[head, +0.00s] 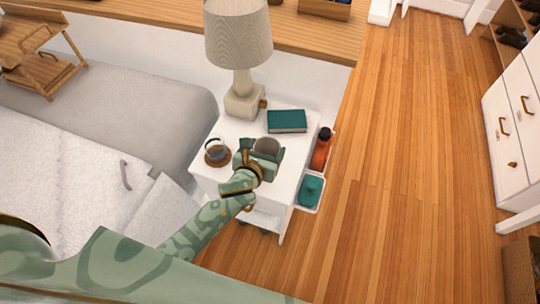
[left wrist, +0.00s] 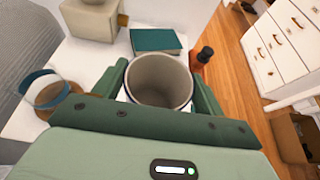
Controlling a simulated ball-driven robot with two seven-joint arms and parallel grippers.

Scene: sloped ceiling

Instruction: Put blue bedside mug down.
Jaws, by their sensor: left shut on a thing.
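My left gripper (head: 262,155) is shut on a mug (head: 267,145) over the front part of the white bedside table (head: 215,180). In the left wrist view the mug (left wrist: 160,82) stands upright between the two green fingers, with its open top and grey-beige inside showing. Its outer wall is mostly hidden, so its blue colour does not show clearly. I cannot tell whether its base touches the tabletop. My right gripper is not in view.
A glass pot (head: 216,149) on a brown coaster stands left of the mug. Behind are a teal book (head: 287,121) and a lamp (head: 240,60). A red bottle (head: 321,150) and a teal item (head: 311,189) sit in side holders. A bed (head: 120,100) is left.

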